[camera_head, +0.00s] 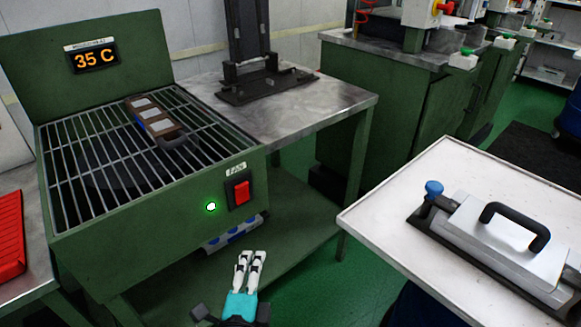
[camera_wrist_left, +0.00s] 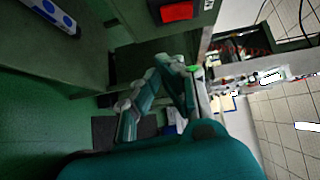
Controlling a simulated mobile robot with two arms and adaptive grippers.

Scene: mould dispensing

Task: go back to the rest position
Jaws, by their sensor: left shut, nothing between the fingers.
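My left gripper (camera_head: 250,260) is low in the head view, in front of the green cooling unit (camera_head: 150,245). Its two white fingers are shut together with nothing between them, and it touches nothing. The left wrist view looks sideways across the floor and the machines, with teal and grey arm parts in the middle. My right gripper is not in the head view.
A brown mould (camera_head: 153,116) lies on the unit's grate. The unit's display reads 35 C, its green light is lit, and a red switch (camera_head: 241,192) sits beside it. A white table (camera_head: 400,212) bears a metal handled tool (camera_head: 500,240). Green floor (camera_head: 310,285) is open between.

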